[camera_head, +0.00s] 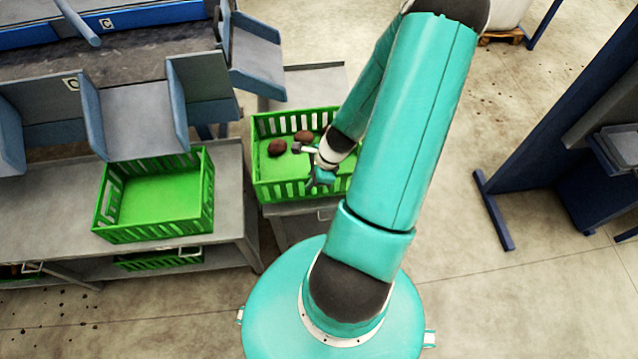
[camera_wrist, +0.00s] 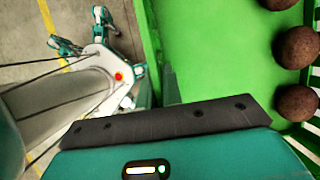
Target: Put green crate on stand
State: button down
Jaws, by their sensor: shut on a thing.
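A green slatted crate (camera_head: 262,189) with brown potatoes inside is in the middle of the head view, partly behind my arm. My gripper (camera_head: 322,177) is at the crate's near side and shut on it; the fingertips are hard to make out. In the wrist view, the crate's green inside (camera_wrist: 220,50) and several potatoes (camera_wrist: 299,48) show beyond the dark edge of my gripper (camera_wrist: 175,121). A grey stand (camera_head: 308,85) lies under and behind the crate. I cannot tell whether the crate rests on it or hangs just above it.
A second, empty green crate (camera_head: 107,218) sits on the grey bench (camera_head: 48,215) to the left, below a chute (camera_head: 140,120). Another green crate (camera_head: 150,262) is on the shelf below. A dark blue frame (camera_head: 540,130) stands at the right, with open floor before it.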

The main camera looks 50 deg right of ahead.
jog(key=d+f, duration=0.3)
jog(key=f, duration=0.1)
jog(key=shift+d, duration=0.25)
jog(key=shift+f, duration=1.6)
jog(key=c, duration=1.6)
grip_release()
jog(key=shift+o, duration=0.2)
